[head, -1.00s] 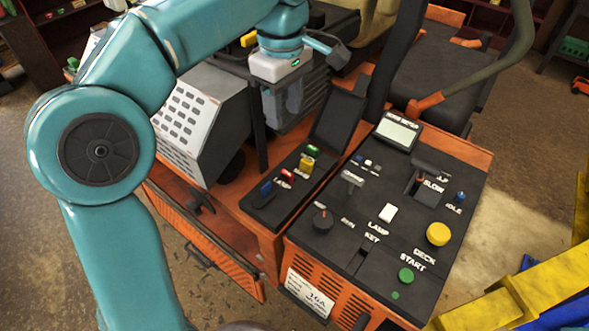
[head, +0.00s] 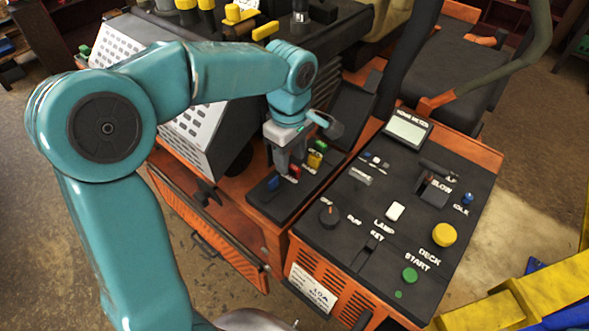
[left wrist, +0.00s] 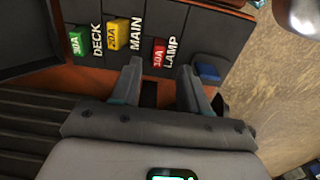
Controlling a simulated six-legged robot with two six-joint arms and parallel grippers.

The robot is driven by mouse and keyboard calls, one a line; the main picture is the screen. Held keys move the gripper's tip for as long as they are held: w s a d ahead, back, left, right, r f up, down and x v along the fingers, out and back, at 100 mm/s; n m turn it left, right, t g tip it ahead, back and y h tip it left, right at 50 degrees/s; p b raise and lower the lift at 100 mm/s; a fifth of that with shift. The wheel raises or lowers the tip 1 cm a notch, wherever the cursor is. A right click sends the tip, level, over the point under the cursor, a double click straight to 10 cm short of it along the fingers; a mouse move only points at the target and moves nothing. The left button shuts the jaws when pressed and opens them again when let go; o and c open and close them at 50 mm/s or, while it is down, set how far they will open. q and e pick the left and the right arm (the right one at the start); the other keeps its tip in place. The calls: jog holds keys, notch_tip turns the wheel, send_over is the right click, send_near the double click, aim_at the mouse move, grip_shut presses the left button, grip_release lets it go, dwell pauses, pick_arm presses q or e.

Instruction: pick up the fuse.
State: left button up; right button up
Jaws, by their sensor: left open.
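Four-sided coloured fuses stand in a row on a black fuse panel (head: 262,203). The red LAMP fuse (left wrist: 159,53) shows just beyond the fingertips in the left wrist view, roughly between them. The yellow MAIN fuse (left wrist: 117,33) and green DECK fuse (left wrist: 76,43) are to its left. A blue piece (left wrist: 207,72) lies to its right. In the head view the red fuse (head: 295,171) is beside my left gripper (head: 281,168). That gripper is open and empty above the panel. Its fingers partly hide the panel. My right gripper is not seen.
The control console (head: 345,258) with knobs, switches and a yellow button (head: 444,235) stands right of the fuse panel. A perforated grey box (head: 195,130) is behind my left arm. An open orange panel (head: 225,245) hangs at the front. Yellow bars (head: 500,305) are at lower right.

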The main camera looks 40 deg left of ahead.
pick_arm(q)
jog(key=f, duration=0.2)
jog(key=shift+w+a+f, duration=0.25)
jog(key=shift+w+f, duration=0.05)
jog(key=shift+s+d+r, duration=0.1)
jog(key=shift+s+d, duration=0.05)
jog(key=shift+c, duration=0.3)
jog(key=shift+s+r, duration=0.1)
jog(key=c, duration=0.6)
grip_shut()
